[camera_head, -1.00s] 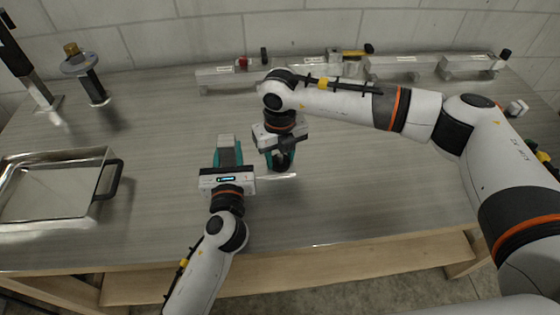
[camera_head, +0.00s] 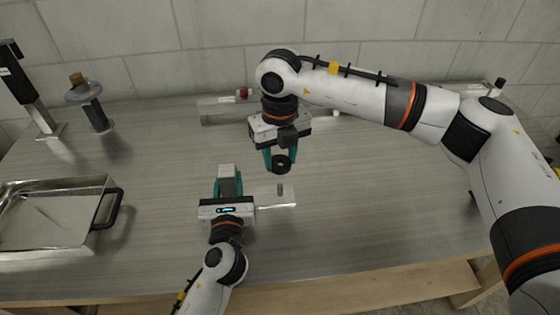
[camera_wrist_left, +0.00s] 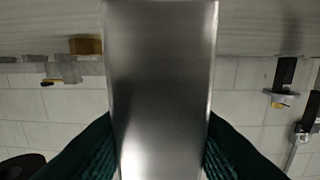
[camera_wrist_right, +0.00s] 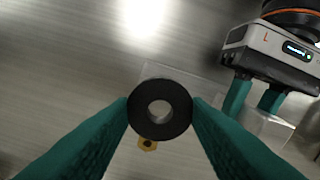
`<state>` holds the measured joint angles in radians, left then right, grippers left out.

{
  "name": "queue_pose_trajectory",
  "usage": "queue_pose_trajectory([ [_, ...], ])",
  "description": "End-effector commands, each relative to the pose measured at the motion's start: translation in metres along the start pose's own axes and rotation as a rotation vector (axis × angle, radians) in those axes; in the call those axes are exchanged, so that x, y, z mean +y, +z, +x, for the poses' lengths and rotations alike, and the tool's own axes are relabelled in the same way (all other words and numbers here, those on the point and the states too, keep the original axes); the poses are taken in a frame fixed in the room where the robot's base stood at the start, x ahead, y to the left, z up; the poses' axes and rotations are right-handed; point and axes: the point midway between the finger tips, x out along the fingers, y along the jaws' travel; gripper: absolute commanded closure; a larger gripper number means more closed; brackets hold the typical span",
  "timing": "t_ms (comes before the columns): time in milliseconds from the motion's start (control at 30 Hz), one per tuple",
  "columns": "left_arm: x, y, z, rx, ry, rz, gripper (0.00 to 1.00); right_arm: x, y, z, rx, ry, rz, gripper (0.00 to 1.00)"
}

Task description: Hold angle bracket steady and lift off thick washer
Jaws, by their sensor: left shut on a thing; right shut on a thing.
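The angle bracket is a silvery metal piece; its flat leg (camera_head: 270,197) lies low over the table with a small peg (camera_head: 280,190) on it. My left gripper (camera_head: 228,178) is shut on its upright leg, which fills the middle of the left wrist view (camera_wrist_left: 160,90). The thick washer (camera_head: 281,164) is a dark ring. My right gripper (camera_head: 280,157) is shut on the washer and holds it above the flat leg, clear of the peg. In the right wrist view the washer (camera_wrist_right: 177,128) sits between both fingertips, hiding part of the bracket.
A metal tray (camera_head: 105,215) with a black handle is at the left. A post with a grey disc (camera_head: 84,92) and a dark upright stand (camera_head: 35,90) are at the back left. Metal bars (camera_head: 222,110) lie along the wall. The table right of the bracket is clear.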

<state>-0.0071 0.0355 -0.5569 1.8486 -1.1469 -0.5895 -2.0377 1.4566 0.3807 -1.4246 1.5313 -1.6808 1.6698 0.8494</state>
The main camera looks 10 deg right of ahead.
Motion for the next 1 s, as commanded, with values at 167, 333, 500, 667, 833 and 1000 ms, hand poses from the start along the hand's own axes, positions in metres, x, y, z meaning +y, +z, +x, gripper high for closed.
queue_pose_trajectory([
  [167,0.000,0.001,0.000,-0.001,0.000,0.000,0.61,0.000,0.000,0.000,0.000,0.000,0.000,0.79],
  [333,0.000,0.000,0.000,-0.001,0.000,0.000,0.40,0.000,0.000,0.000,0.001,0.000,0.000,0.79],
  [500,0.000,0.000,0.000,0.000,0.000,0.000,0.40,0.000,0.000,0.000,0.001,0.000,0.000,0.79],
  [667,0.000,0.001,-0.006,-0.001,0.000,0.001,0.40,0.000,0.000,0.001,0.000,0.000,0.000,0.79],
  [833,0.000,0.001,-0.034,-0.003,0.002,0.000,0.40,0.000,0.000,0.001,0.001,0.000,0.000,0.79],
  [1000,0.000,0.002,-0.072,-0.004,0.001,0.000,0.40,0.000,0.000,0.001,0.001,0.000,0.000,0.79],
])
